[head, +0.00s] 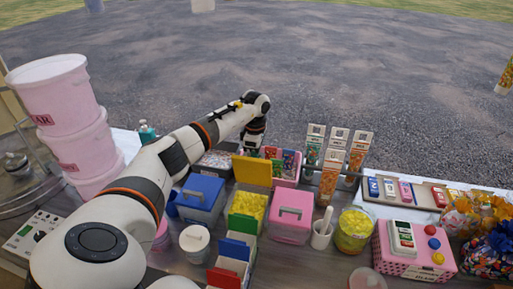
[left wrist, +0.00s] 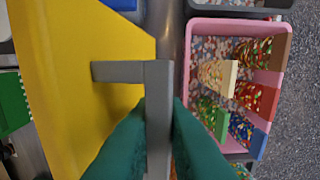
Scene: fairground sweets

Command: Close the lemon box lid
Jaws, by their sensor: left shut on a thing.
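The lemon box (head: 233,213) stands on the counter, full of yellow sweets. Its yellow lid (head: 252,170) is up and open at the back of the box; it fills the left of the left wrist view (left wrist: 70,80). A grey handle (left wrist: 118,71) stands out from the lid. My left gripper (left wrist: 158,115), with green fingers, is shut on this handle. In the head view the gripper is behind the raised lid, its fingertips hidden. My right gripper is not in view.
A blue box (head: 200,198) stands left of the lemon box and a closed pink box (head: 291,216) stands right. Behind is a pink tray (left wrist: 235,28) of sweet scoops. In front are green, blue and red card holders (head: 243,224).

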